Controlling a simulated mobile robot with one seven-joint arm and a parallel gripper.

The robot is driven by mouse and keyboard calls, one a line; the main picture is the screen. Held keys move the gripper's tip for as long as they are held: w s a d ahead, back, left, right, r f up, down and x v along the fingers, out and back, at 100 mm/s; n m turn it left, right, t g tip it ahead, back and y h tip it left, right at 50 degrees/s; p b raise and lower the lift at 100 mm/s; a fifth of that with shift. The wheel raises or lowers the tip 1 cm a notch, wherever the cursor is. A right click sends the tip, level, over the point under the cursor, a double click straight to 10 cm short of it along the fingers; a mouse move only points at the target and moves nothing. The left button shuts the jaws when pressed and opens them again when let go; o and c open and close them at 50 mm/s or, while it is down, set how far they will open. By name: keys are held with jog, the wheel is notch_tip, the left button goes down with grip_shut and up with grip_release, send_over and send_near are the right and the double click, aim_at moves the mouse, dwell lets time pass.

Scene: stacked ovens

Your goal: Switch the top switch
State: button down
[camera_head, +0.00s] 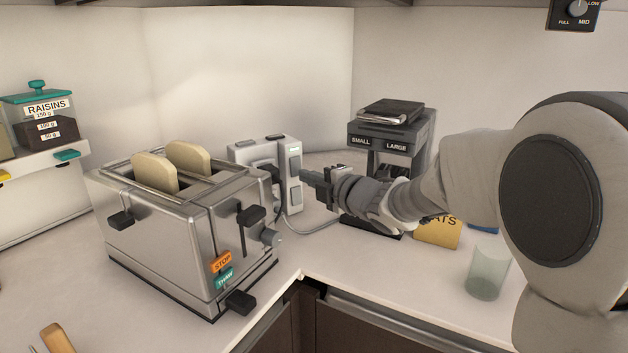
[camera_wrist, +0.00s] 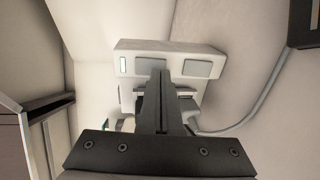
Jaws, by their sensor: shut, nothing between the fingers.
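A white socket box (camera_head: 265,152) stands against the back wall behind the toaster. Its right side carries an upper grey switch (camera_head: 295,163) and a lower one beneath it. In the wrist view the box lies turned sideways, with two grey switches, one on the left (camera_wrist: 143,66) and one on the right (camera_wrist: 198,68). The left one, beside a small pale green light, appears to be the top switch. My gripper (camera_head: 306,176) is shut and empty, its tips close to the switch side. In the wrist view the fingertips (camera_wrist: 159,74) overlap the left switch's edge; contact cannot be told.
A steel toaster (camera_head: 180,215) with two bread slices stands in front of the box. A dark coffee machine (camera_head: 390,135) stands behind my wrist. A grey cable (camera_head: 312,227) runs from the box. A glass (camera_head: 487,272) stands at the right.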

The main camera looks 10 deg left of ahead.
jog(key=shift+x, duration=0.8)
jog(key=shift+a, duration=0.1)
jog(key=shift+f+b, duration=0.15)
jog(key=shift+b, duration=0.15)
